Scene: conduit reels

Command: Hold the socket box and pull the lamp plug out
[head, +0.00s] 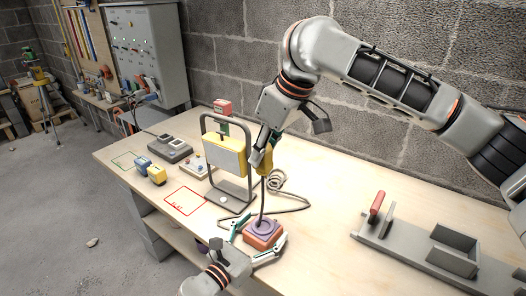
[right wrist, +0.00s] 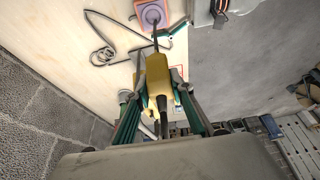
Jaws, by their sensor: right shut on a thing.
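The orange socket box (head: 262,239) with its purple top (head: 262,228) sits on the bench near its front edge; it also shows in the right wrist view (right wrist: 152,15). My left gripper (head: 262,243) has its fingers spread at the box's near side; whether they touch it I cannot tell. My right gripper (head: 261,153) is shut on a yellow plug (right wrist: 157,75), held well above the box. A thin dark line (head: 263,197) runs from under the yellow plug to the box top. The plug's lower end is partly hidden.
A yellow lamp (head: 225,154) on a grey frame stands left of my right gripper. A coiled cable (head: 277,180) lies behind the box. A grey tray with a red handle (head: 376,206) is at the right.

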